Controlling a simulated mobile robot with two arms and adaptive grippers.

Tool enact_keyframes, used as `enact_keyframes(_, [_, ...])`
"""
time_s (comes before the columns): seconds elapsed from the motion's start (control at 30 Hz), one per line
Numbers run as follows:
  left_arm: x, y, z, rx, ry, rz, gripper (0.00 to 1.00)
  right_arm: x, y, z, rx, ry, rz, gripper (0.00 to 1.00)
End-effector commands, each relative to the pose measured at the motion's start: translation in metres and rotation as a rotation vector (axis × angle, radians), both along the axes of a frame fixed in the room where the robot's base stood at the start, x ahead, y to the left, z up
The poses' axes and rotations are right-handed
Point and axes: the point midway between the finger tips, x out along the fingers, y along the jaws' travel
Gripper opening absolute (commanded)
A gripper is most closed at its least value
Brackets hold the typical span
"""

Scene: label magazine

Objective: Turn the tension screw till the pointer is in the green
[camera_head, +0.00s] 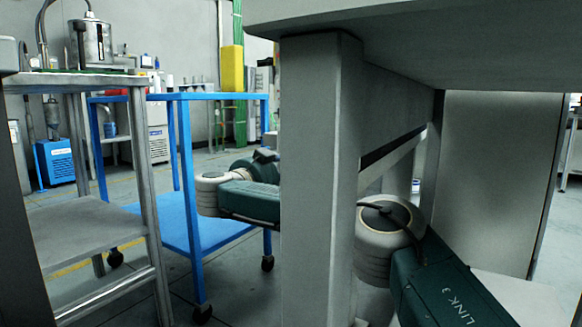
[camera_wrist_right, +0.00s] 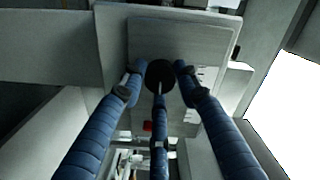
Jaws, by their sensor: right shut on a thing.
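In the right wrist view a round black knob (camera_wrist_right: 160,74), seemingly the tension screw, sits at the middle of a grey plate (camera_wrist_right: 212,38) under the table structure. My right gripper (camera_wrist_right: 159,82) has blue segmented fingers. Two reach the knob's left and right sides and a third comes up from below; they are shut on it. Small pale and dark marks show at the plate's right side, but I cannot make out a pointer or a green zone. In the head view my right gripper is hidden, and my left gripper is not in view.
A thick grey table leg (camera_head: 318,180) and the tabletop (camera_head: 420,45) stand close in front, with my dark green arm around the leg. A blue cart (camera_head: 187,190) and a metal shelf table (camera_head: 90,225) stand at left. Open floor lies beyond.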

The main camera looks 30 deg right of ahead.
Motion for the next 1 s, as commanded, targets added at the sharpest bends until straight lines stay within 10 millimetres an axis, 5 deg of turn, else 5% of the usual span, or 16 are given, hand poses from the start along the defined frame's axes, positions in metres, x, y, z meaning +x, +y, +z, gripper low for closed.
enact_keyframes(0.47, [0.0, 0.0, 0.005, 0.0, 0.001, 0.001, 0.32, 0.002, 0.003, -0.001, 0.053, -0.085, 0.01, 0.05])
enact_keyframes(1.0, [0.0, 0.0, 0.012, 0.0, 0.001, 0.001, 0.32, 0.003, 0.005, -0.001, 0.289, -0.48, 0.013, 0.05])
